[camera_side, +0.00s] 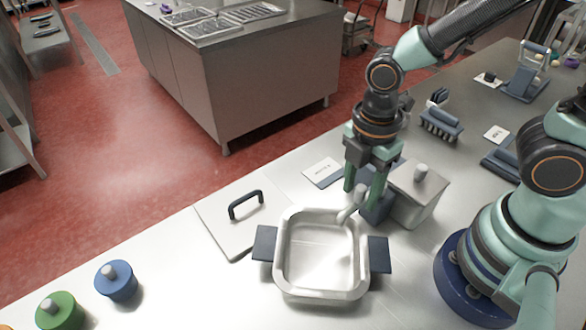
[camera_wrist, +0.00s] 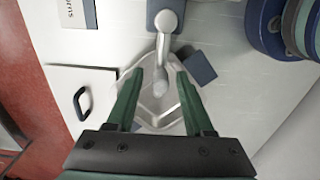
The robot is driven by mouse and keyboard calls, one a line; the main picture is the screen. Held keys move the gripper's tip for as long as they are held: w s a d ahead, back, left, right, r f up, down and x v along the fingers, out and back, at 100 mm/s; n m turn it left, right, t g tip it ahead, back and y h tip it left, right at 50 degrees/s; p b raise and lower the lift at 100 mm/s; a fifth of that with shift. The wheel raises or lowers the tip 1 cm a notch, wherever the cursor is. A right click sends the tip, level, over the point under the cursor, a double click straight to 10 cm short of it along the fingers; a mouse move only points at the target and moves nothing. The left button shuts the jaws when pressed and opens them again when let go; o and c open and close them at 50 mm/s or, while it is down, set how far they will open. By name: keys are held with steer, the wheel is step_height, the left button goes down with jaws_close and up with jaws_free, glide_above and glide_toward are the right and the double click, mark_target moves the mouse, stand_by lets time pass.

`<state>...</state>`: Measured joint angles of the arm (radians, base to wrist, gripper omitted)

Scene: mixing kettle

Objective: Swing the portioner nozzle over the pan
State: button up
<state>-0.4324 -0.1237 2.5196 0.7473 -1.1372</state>
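The portioner nozzle is a pale grey bent tube (camera_side: 351,206) beside a grey box with a knob (camera_side: 421,196). Its outlet end reaches over the upper right rim of the square metal pan (camera_side: 281,262), which has two blue handles. My gripper (camera_side: 362,194) points down just above and behind the nozzle, its green fingers apart. In the wrist view, the nozzle (camera_wrist: 163,55) runs down between the open fingers (camera_wrist: 160,76), with a gap on each side. The pan shows beneath them, partly hidden by my gripper. Whether a finger touches the nozzle cannot be told.
A flat lid with a black handle (camera_side: 245,205) lies left of the pan. Blue (camera_side: 116,284) and green (camera_side: 58,311) knobbed pots stand at the lower left. A label card (camera_side: 323,172) lies behind the pan. A brush-like tool (camera_side: 440,122) stands at the back right.

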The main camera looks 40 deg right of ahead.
step_height(320, 180, up, 14)
stand_by(1.6)
